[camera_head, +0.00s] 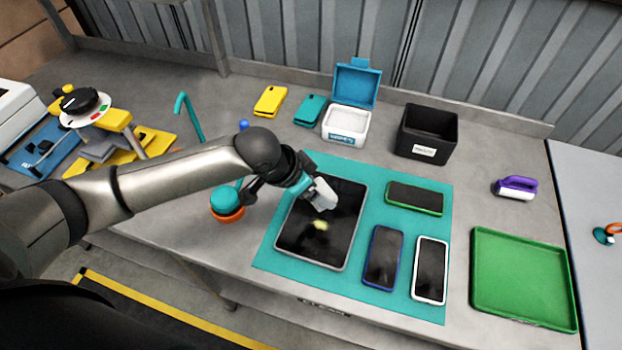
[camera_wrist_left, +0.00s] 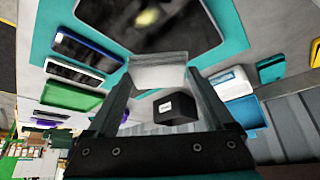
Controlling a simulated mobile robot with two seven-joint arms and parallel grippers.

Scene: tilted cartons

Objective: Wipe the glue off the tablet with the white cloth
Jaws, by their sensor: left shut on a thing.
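The tablet (camera_head: 308,245), with a dark screen and pale rim, lies on the left part of a teal mat (camera_head: 428,305). A pale yellow glue spot (camera_head: 320,225) is on its screen, and it also shows in the left wrist view (camera_wrist_left: 148,18). My left gripper (camera_head: 313,188) is shut on the white cloth (camera_head: 325,198), over the upper part of the tablet, just above the glue in the picture. In the left wrist view the cloth (camera_wrist_left: 158,72) sits between the fingertips. I cannot tell whether it touches the screen. My right gripper is not in view.
Several phones, such as a green-edged one (camera_head: 414,198), lie on the mat right of the tablet. Behind stand an open wipes box (camera_head: 345,125) and a black bin (camera_head: 425,130). A green tray (camera_head: 520,275) lies right. A teal-and-orange round item (camera_head: 227,205) stands left of the mat.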

